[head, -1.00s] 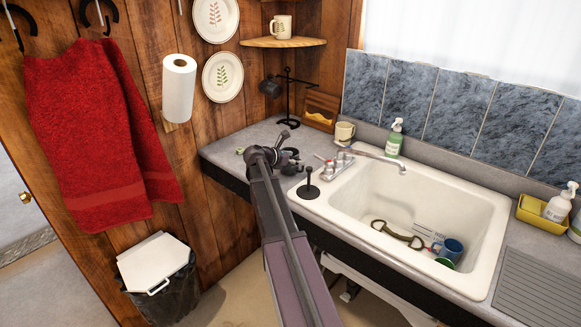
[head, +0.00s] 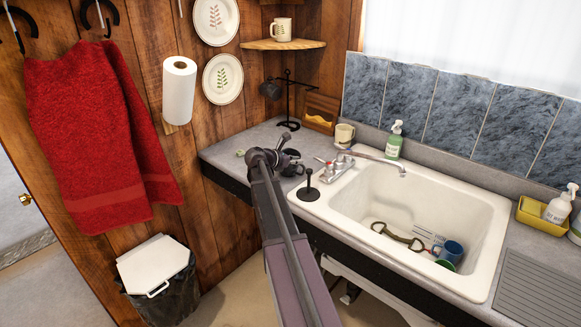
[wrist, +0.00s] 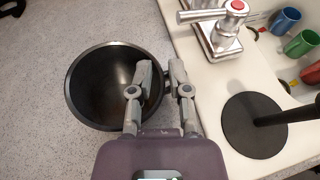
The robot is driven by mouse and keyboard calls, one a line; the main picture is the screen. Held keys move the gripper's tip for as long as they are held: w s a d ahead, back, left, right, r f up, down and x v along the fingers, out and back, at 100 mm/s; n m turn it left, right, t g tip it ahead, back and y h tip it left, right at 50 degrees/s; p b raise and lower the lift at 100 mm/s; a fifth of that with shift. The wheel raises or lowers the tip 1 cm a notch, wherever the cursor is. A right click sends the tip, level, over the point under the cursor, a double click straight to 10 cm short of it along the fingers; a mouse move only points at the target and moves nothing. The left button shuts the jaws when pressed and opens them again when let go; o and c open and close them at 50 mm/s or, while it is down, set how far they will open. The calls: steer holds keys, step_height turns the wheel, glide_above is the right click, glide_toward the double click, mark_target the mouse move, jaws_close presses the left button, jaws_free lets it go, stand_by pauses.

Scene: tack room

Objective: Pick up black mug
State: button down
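The black mug (wrist: 98,88) is seen from above in the wrist view, its round, dark mouth facing the camera. My gripper (wrist: 164,78) is at its right rim, with one finger over the inside of the mouth and the other outside. The fingers are close together, apparently shut on the mug's wall. In the head view the mug (head: 293,168) is a small dark shape at the corner counter, partly hidden by my gripper (head: 289,152). Whether it touches the counter cannot be told.
A black stand with a round base (head: 309,193) and the faucet (head: 340,166) are close on the right, by the white sink (head: 350,205). A mug tree (head: 289,124) holding a dark mug (head: 270,90) stands behind. A cream mug (head: 344,134) sits near the backsplash.

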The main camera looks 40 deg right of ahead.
steer(key=shift+r, duration=0.15)
stand_by(0.5)
step_height(320, 180, up, 10)
steer(key=p, duration=1)
steer(key=shift+f, duration=0.25)
